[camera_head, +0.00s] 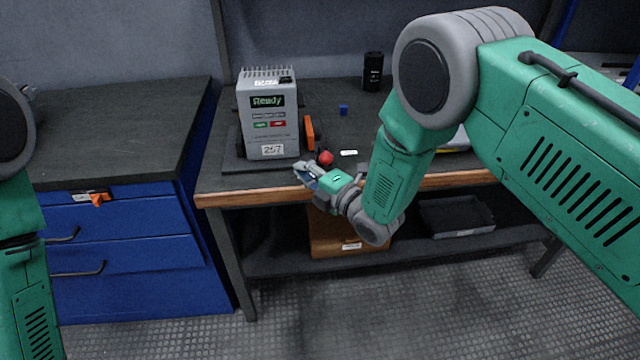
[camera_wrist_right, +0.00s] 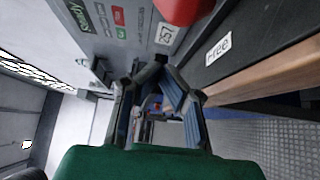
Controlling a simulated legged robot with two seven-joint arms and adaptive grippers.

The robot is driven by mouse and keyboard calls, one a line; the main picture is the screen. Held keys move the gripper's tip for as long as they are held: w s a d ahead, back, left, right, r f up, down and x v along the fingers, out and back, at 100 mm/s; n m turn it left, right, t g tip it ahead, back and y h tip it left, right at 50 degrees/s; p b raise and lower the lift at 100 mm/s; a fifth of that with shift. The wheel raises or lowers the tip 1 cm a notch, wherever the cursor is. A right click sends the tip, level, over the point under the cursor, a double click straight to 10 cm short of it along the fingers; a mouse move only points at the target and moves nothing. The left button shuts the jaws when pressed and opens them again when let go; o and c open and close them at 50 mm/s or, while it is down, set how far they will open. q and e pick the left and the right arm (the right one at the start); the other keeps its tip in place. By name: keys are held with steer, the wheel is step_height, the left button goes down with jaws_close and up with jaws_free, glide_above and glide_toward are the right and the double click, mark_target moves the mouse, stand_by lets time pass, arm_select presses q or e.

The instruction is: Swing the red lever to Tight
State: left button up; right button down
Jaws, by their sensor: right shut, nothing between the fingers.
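The grey device (camera_head: 267,116) reads "Ready" and "257" and stands on the workbench. The lever's round red knob (camera_head: 325,158) is at the device's lower right, near the bench's front edge; red also shows at the top of the wrist view (camera_wrist_right: 186,9). A "Free" label (camera_wrist_right: 218,47) lies on the bench top beside it; no "Tight" label is readable. My right gripper (camera_head: 304,169) is shut and empty, just left of the knob and a little nearer the front, apparently not touching it. Its closed fingers show in the wrist view (camera_wrist_right: 158,66). My left gripper is out of view.
An orange handle (camera_head: 309,133) is on the device's right side. A small blue block (camera_head: 343,110) and a black canister (camera_head: 373,71) stand farther back. The wooden bench edge (camera_head: 240,197) runs below my gripper. A blue drawer cabinet (camera_head: 130,252) is at left.

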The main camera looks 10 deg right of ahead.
mark_target(325, 153)
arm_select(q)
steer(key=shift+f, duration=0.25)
arm_select(e)
steer(key=shift+w+d, duration=0.2)
steer(key=shift+d, duration=0.45)
steer(key=shift+w+d, duration=0.25)
steer(key=shift+d, duration=0.4)
steer(key=shift+w+d, duration=0.2)
steer(key=shift+d, duration=0.45)
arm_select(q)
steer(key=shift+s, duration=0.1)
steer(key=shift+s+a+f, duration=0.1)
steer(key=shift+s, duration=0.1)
arm_select(e)
steer(key=shift+s+d+n+g+y, duration=0.1)
steer(key=shift+d+n+g+y, duration=0.15)
steer(key=shift+n+g+y, duration=0.2)
